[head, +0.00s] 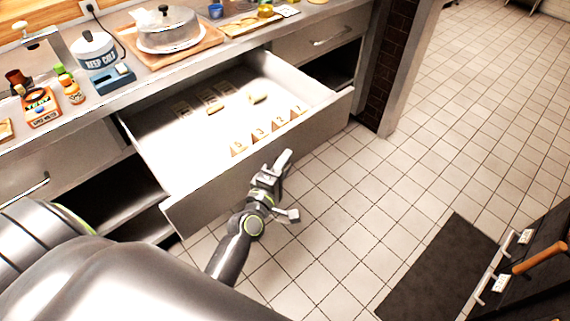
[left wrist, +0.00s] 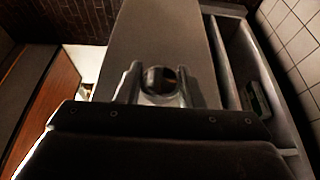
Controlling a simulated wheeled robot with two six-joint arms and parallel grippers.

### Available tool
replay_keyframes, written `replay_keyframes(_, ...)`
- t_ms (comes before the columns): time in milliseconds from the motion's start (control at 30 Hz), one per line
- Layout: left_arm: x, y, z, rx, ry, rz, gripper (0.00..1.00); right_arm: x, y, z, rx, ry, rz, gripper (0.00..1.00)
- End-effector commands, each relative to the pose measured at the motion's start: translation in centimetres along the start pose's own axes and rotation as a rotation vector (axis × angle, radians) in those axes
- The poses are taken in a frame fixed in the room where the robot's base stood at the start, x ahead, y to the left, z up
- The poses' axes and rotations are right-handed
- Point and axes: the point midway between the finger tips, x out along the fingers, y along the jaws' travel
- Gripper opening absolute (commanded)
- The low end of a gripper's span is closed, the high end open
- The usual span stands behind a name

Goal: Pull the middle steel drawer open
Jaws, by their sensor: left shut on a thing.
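The middle steel drawer (head: 190,205) is pulled well out of the counter, and its inside shows. The handle itself is hidden by the gripper in the head view. In the left wrist view the fingers (left wrist: 160,88) stand close against a dark surface. My right gripper is not in view.
Closed drawers flank the open one. The tiled floor (head: 350,190) is clear, with a dark mat (head: 440,270) at right.

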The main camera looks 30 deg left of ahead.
Motion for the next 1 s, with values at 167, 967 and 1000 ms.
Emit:
replay_keyframes(167,0.0,-0.1,0.0,0.001,0.000,-0.002,0.00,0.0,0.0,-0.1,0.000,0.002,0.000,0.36)
replay_keyframes(967,-1.5,-0.3,0.0,-0.002,0.001,-0.001,0.54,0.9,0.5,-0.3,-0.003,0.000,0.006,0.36)
replay_keyframes(1000,-2.1,-0.4,0.0,-0.001,0.002,-0.001,0.54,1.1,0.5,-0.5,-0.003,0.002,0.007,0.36)
